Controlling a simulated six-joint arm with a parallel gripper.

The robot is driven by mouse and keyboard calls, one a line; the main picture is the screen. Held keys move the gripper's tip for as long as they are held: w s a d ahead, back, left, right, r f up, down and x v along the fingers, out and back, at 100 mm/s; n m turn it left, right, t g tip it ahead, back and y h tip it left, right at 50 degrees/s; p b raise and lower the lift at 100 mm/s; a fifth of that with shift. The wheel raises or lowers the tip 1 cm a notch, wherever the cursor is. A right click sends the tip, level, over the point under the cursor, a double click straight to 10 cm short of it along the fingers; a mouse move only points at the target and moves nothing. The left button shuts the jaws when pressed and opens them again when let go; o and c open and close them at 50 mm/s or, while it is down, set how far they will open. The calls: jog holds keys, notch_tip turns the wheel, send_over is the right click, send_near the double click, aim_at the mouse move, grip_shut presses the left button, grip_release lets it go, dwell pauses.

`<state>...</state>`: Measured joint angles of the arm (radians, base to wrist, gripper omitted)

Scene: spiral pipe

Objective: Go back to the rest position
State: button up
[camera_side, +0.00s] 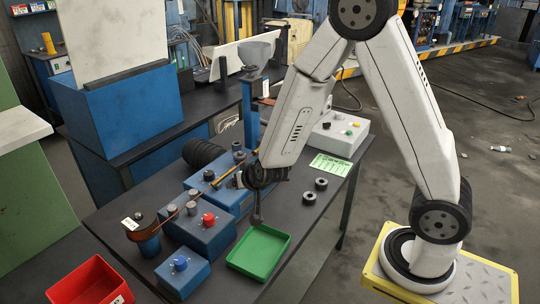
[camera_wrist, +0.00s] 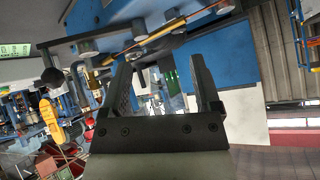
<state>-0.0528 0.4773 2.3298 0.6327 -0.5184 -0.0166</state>
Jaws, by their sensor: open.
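My gripper (camera_side: 257,208) hangs at the end of my arm, low above the dark table (camera_side: 318,230), near the blue fixture blocks and the green tray. It is small and dark in the side view. In the wrist view my gripper (camera_wrist: 165,82) shows two black fingers standing apart with nothing between them. A copper-coloured rod (camera_side: 219,181) runs across the blue fixture (camera_side: 232,200) to the left of my gripper. It also shows in the wrist view (camera_wrist: 150,38) beyond the fingers.
A green tray (camera_side: 235,262) lies on the table below my gripper. Blue boxes with a red knob (camera_side: 208,219) and a blue knob (camera_side: 180,263) stand to the left. Black rings (camera_side: 309,198) and a white control box (camera_side: 338,134) are to the right. A red bin (camera_side: 90,282) is at lower left.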

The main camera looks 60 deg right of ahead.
jog(key=s+a+r+n+g+y, duration=0.1)
jog(key=s+r+n+g, duration=0.1)
jog(key=s, duration=0.5)
jog(key=s+a+r+n+g+y, duration=0.2)
jog(key=s+n+g, duration=0.2)
jog(key=s, duration=0.4)
jog(key=shift+n, duration=0.5)
